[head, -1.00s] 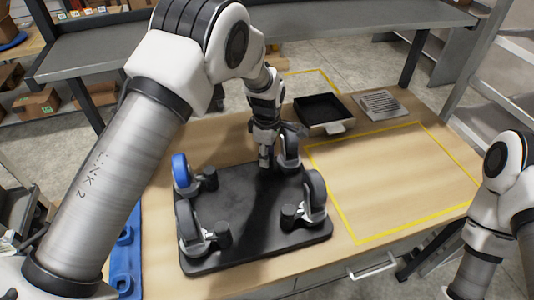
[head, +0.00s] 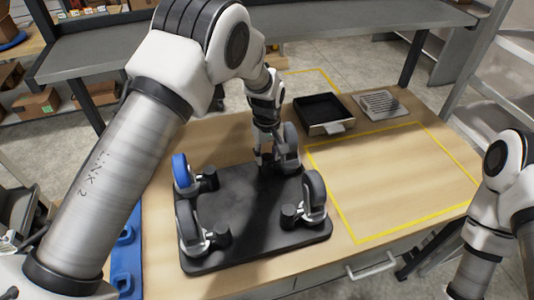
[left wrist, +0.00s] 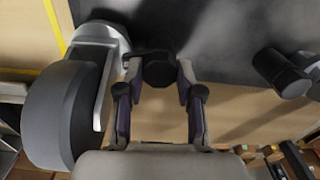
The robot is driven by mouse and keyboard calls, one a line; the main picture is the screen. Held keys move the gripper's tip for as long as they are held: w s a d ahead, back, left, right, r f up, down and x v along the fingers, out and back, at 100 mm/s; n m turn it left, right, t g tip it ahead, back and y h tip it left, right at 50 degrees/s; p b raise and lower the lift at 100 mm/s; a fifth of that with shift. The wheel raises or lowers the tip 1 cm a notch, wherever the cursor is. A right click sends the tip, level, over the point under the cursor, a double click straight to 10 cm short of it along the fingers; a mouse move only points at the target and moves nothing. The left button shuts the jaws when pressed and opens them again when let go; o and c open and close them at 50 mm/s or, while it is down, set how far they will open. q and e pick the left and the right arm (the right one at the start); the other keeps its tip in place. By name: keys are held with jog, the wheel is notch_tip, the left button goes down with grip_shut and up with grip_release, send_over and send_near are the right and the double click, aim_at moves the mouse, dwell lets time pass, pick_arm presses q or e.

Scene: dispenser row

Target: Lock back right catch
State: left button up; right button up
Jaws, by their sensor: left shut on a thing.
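A black dolly base (head: 258,215) lies wheels-up on the wooden table with a caster near each corner. The back right caster (head: 291,142) has a grey wheel, which looms large at the left in the left wrist view (left wrist: 58,112). Beside it is its catch, a dark round knob (left wrist: 158,71). My left gripper (left wrist: 160,82) is shut on this knob, one finger on each side. In the head view the left gripper (head: 264,157) stands at the base's back edge and hides the catch. My right gripper is out of view.
The other casters are the blue-wheeled back left (head: 181,171), front left (head: 188,224) and front right (head: 314,192). A black tray (head: 322,109) and a slotted grey plate (head: 382,104) lie behind. The yellow-taped area (head: 390,185) on the right is clear.

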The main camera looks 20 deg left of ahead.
pick_arm(q)
jog(key=shift+s+f+m, duration=0.2)
jog(key=shift+m, duration=0.3)
jog(key=o, duration=1.2)
jog(key=shift+c, duration=0.2)
jog(key=shift+w+r, duration=0.1)
jog(key=shift+w, duration=0.05)
